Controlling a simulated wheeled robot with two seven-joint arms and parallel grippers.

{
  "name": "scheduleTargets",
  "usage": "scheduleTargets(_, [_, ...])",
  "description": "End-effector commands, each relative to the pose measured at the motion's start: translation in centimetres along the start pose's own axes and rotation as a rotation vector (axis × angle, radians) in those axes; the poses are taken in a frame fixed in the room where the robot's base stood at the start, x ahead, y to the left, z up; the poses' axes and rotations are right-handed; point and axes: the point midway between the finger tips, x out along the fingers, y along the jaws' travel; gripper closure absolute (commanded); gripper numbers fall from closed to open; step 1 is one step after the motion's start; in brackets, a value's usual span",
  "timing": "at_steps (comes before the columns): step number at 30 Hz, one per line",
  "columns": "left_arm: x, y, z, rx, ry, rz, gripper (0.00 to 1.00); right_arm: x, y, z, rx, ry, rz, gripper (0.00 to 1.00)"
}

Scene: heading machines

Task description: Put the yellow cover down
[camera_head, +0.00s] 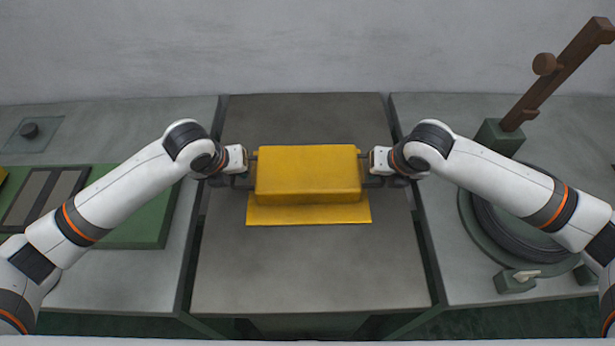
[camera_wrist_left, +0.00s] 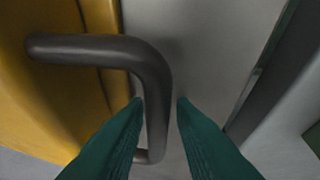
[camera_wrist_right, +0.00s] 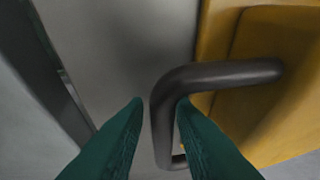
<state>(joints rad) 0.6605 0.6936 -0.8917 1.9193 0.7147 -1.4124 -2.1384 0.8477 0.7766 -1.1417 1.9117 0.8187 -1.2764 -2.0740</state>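The yellow cover (camera_head: 308,174) is a box shape with a flat flange along its front, over the middle of the grey table (camera_head: 310,275). I cannot tell whether it touches the tabletop. It looks level. It has a dark handle on each side. My left gripper (camera_head: 243,168) is at the left handle; in the left wrist view that handle (camera_wrist_left: 156,90) runs between the two green fingers (camera_wrist_left: 161,100), closed narrowly around it. My right gripper (camera_head: 372,168) is likewise at the right handle, and the right wrist view shows that handle (camera_wrist_right: 163,100) between the fingers (camera_wrist_right: 160,100).
A green panel (camera_head: 135,225) lies on the left table. A round dark coil in a green base (camera_head: 515,235) and a brown post (camera_head: 560,70) stand on the right table. Narrow gaps separate the tables. The middle table is clear in front of and behind the cover.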

Motion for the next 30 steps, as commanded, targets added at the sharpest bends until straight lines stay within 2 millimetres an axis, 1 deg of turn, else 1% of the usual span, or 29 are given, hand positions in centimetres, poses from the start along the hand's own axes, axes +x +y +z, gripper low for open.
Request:
scheduleTargets(10, [-0.2, 0.2, 0.0, 0.001, 0.0, 0.004, 0.68, -0.1, -0.2, 0.0, -0.002, 0.0, -0.005, 0.68])
scheduleTargets(13, [-1.0, 0.2, -0.1, 0.002, 0.003, 0.005, 0.68, -0.1, -0.2, 0.0, -0.002, 0.0, -0.005, 0.68])
scheduleTargets(17, [-3.1, 0.1, -0.1, 0.004, 0.005, 0.004, 0.68, -0.1, -0.2, 0.0, -0.002, 0.0, -0.006, 0.68])
scheduleTargets(24, [-8.3, 0.1, -0.1, 0.003, 0.006, 0.003, 0.68, -0.1, -0.3, 0.0, -0.002, 0.0, -0.006, 0.68])
scheduleTargets(27, [-10.0, 0.1, -0.1, 0.003, 0.005, 0.004, 0.68, -0.1, -0.3, 0.0, -0.002, 0.0, -0.006, 0.68])
scheduleTargets(30, [-11.2, 0.1, -0.1, 0.002, 0.003, 0.003, 0.68, -0.1, -0.3, 0.0, -0.002, 0.0, -0.006, 0.68])
